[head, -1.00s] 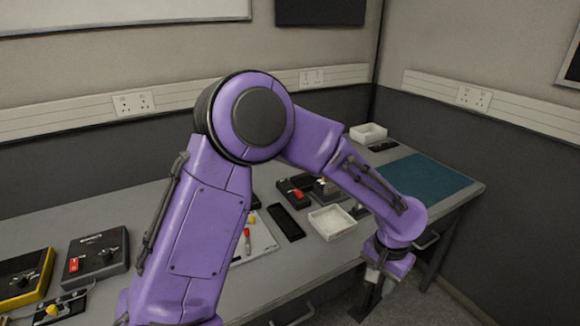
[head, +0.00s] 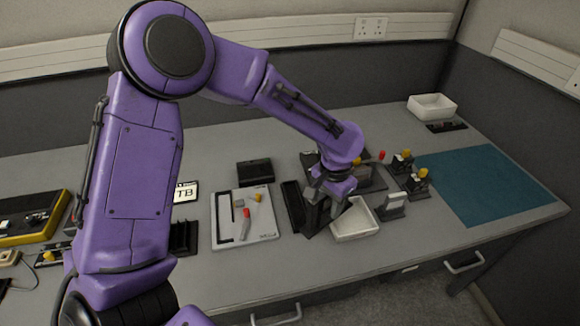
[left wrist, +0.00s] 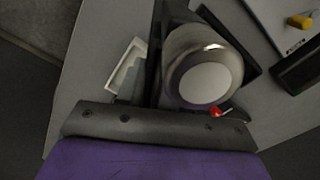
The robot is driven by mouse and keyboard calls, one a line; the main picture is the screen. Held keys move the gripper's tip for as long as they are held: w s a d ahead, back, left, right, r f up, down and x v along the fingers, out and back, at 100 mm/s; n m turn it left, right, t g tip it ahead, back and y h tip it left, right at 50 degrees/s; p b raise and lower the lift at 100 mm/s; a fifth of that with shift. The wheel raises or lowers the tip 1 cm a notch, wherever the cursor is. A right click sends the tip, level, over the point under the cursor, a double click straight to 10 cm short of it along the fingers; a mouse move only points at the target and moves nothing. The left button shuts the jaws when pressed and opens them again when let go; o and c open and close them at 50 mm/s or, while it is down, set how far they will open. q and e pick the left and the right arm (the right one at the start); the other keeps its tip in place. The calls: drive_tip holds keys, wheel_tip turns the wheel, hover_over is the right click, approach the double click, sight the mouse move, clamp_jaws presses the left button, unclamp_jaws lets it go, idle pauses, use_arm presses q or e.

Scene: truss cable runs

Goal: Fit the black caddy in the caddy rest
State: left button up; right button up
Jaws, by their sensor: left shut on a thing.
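My left gripper (head: 320,208) is over the table, just left of the white tray, pointing down. It is shut on a dark piece (head: 313,222) that looks like the black caddy, mostly hidden by the fingers. A long, flat black holder (head: 292,204), which looks like the caddy rest, lies on the table just left of the gripper. In the left wrist view a black edge of it (left wrist: 250,62) shows behind a silvery round part that blocks much of the view. I cannot tell whether the caddy touches the holder. My right gripper is not in view.
The white tray (head: 355,222) is close on the gripper's right. A white board (head: 262,230) with red and yellow pieces lies to the left. A black box (head: 254,173) is behind. Small stands (head: 391,207) stand further right, before a clear teal mat (head: 485,190).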

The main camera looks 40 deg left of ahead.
use_arm(q)
drive_tip(key=w+a+f+m+p, duration=0.1)
drive_tip(key=a+m+p, duration=0.1)
drive_tip(key=a+m, duration=0.2)
drive_tip(key=w+a+f+m+p, duration=0.1)
drive_tip(key=a+m, duration=0.3)
drive_tip(key=m, duration=0.7)
drive_tip(key=w+a+f+m+p, duration=0.1)
drive_tip(key=a+f+m+p, duration=0.1)
drive_tip(key=m, duration=0.6)
drive_tip(key=shift+a+f+p, duration=0.15)
drive_tip(key=shift+a+p, duration=0.3)
drive_tip(key=shift+a, duration=0.5)
drive_tip(key=shift+p, duration=0.35)
drive_tip(key=shift+p, duration=0.3)
